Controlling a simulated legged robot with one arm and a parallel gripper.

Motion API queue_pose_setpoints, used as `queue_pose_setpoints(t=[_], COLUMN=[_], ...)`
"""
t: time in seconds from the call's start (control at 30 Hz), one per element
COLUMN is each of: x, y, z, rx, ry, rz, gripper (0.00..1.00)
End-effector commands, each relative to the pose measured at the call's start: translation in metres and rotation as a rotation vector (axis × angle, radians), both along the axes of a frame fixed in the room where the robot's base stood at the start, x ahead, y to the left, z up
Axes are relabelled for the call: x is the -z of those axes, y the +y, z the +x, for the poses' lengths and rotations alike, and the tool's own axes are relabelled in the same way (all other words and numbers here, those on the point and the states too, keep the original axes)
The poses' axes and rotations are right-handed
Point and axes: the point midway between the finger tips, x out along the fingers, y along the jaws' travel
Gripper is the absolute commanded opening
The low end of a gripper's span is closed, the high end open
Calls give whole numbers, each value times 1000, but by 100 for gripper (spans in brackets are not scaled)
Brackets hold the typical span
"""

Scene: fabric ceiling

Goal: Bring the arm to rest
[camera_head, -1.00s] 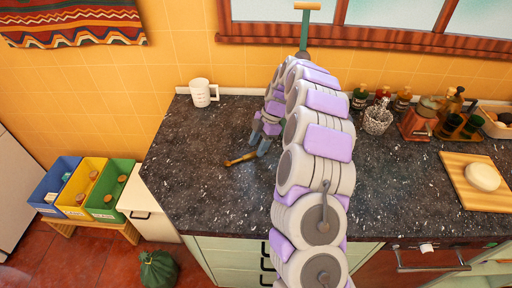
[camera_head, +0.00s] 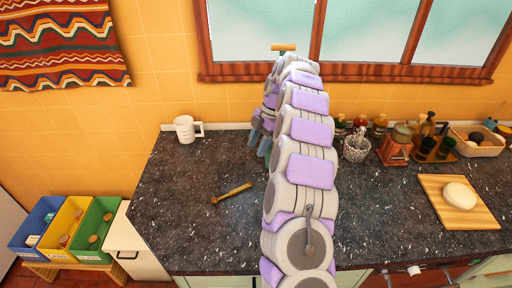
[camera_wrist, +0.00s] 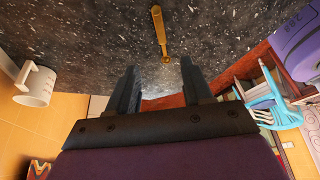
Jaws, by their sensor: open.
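My gripper (camera_head: 258,146) hangs over the dark speckled counter (camera_head: 190,235), partly hidden behind my arm links in the head view. In the wrist view my gripper (camera_wrist: 158,76) shows two dark fingers apart with nothing between them. A thin golden-brown tool (camera_head: 232,193) lies on the counter, apart from the fingers. It also shows in the wrist view (camera_wrist: 160,32), beyond the fingertips. My arm is raised and arches over the counter.
A white measuring cup (camera_head: 185,129) stands at the counter's back left. Small bottles (camera_head: 379,125), a metal holder (camera_head: 356,147) and a cutting board (camera_head: 482,216) with a round pale item are on the right. The left part of the counter is mostly clear. Colored bins (camera_head: 100,225) stand lower left.

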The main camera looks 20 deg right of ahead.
Motion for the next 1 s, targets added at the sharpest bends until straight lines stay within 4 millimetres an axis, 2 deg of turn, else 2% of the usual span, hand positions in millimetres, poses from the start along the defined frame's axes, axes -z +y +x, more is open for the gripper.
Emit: queue_pose_setpoints(t=[0.43,0.57,0.77,1.0], x=[-1,-8,-33,-60], y=[0,9,48,95], z=[0,-4,-28,-71], rx=[2,23,129,294], ry=[-2,9,75,171], rz=[-1,0,-6,-45], gripper=[50,50,50,50])
